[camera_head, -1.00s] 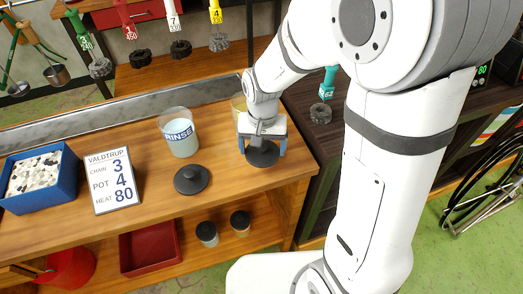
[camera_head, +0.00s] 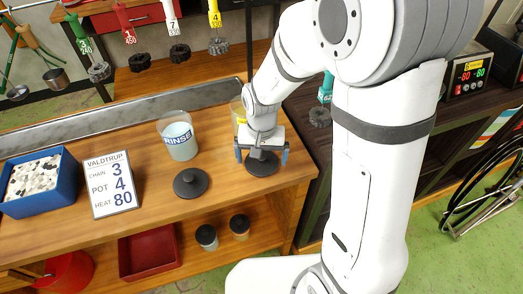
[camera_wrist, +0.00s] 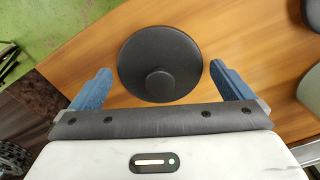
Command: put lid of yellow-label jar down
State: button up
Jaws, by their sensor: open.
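A black round lid with a knob (camera_head: 262,168) lies flat on the wooden bench near its right end. In the wrist view the lid (camera_wrist: 160,50) sits between my two blue fingers, with a clear gap on each side. My gripper (camera_head: 261,157) is open just above the lid, pointing down, and holds nothing. A yellowish jar (camera_head: 236,107) stands right behind my gripper, mostly hidden by it; its label cannot be read.
A second black lid (camera_head: 191,182) lies to the left, in front of the RINSE jar (camera_head: 179,140). A VALDTRUP sign (camera_head: 112,184) and a blue bin (camera_head: 62,182) stand further left. A heater display (camera_head: 468,75) is at the right.

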notch_tip(320, 180, up, 12)
jog(key=s+d+r+n+t, duration=0.1)
jog(key=s+d+r+t, duration=0.2)
jog(key=s+d, duration=0.8)
jog(key=shift+s+d+r, duration=0.35)
jog(key=shift+d+r, duration=0.1)
jog(key=shift+d, duration=0.1)
